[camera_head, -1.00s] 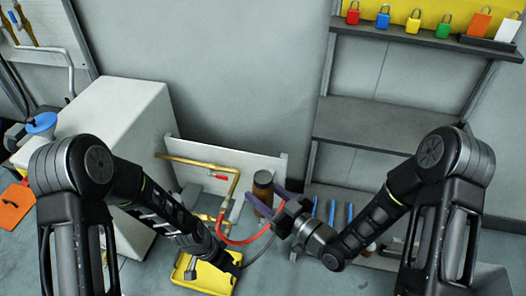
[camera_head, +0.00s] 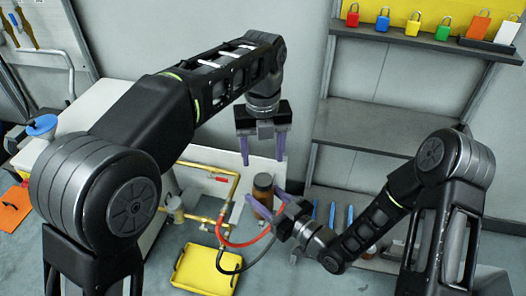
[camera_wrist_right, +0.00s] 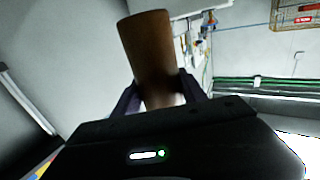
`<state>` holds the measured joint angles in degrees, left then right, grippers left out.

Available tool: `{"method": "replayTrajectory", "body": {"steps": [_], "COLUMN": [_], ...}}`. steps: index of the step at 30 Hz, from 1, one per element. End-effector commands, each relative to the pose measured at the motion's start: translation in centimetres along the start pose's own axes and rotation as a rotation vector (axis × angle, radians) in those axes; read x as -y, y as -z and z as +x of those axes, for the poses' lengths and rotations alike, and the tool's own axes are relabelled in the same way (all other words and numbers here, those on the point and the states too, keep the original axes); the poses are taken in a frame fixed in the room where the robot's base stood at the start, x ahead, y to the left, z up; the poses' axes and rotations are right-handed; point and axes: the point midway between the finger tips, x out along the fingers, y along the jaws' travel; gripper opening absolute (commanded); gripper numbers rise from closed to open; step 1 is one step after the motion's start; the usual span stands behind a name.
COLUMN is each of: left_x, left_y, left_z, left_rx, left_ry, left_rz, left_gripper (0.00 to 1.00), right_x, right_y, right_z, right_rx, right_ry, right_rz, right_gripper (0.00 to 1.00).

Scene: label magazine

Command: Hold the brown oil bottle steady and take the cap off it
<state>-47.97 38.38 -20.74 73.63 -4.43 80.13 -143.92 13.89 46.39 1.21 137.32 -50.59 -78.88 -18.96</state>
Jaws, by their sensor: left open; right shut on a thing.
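The brown oil bottle (camera_head: 262,194) stands upright near the middle of the head view, with a darker cap (camera_head: 263,180) on its top. My right gripper (camera_head: 264,204) is shut around the bottle's body from the right. In the right wrist view the brown bottle (camera_wrist_right: 148,50) rises between the two fingers of my right gripper (camera_wrist_right: 160,97). My left gripper (camera_head: 262,160) is open and empty, pointing down above the bottle, apart from the cap.
Brass piping (camera_head: 225,190) with red and black hoses runs just left of the bottle. A yellow tray (camera_head: 205,270) lies below it. A white cabinet (camera_head: 100,105) is at the left.

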Motion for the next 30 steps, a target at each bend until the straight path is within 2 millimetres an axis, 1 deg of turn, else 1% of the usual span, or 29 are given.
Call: {"method": "replayTrajectory", "body": {"steps": [3, 10, 16, 20, 27, 30], "left_x": [0.1, 0.0, 0.1, 0.0, 0.0, 0.1], "left_y": [0.2, 0.2, 0.2, 0.2, 0.2, 0.2], "left_z": [-0.4, -0.4, 0.4, 1.8, 5.5, 6.7], "left_rx": [0.0, -0.001, -0.002, -0.002, -0.002, -0.001], "left_ry": [-0.005, -0.005, -0.006, -0.007, -0.007, -0.006], "left_rz": [0.027, 0.026, 0.026, 0.026, 0.025, 0.025], "left_gripper": [0.59, 0.59, 0.59, 0.59, 0.59, 0.59], "right_x": [0.0, 0.0, 0.0, 0.0, 0.0, 0.0], "right_y": [0.1, 0.1, 0.1, 0.1, 0.1, 0.1], "right_z": [0.0, 0.0, 0.0, 0.0, 0.0, 0.0], "right_rx": [-0.002, -0.002, -0.002, -0.002, -0.002, -0.002], "right_ry": [0.0, 0.0, 0.0, 0.0, 0.0, 0.0], "right_rz": [-0.001, -0.001, -0.001, -0.001, -0.001, -0.001], "right_gripper": [0.0, 0.0, 0.0, 0.0, 0.0, 0.0]}}
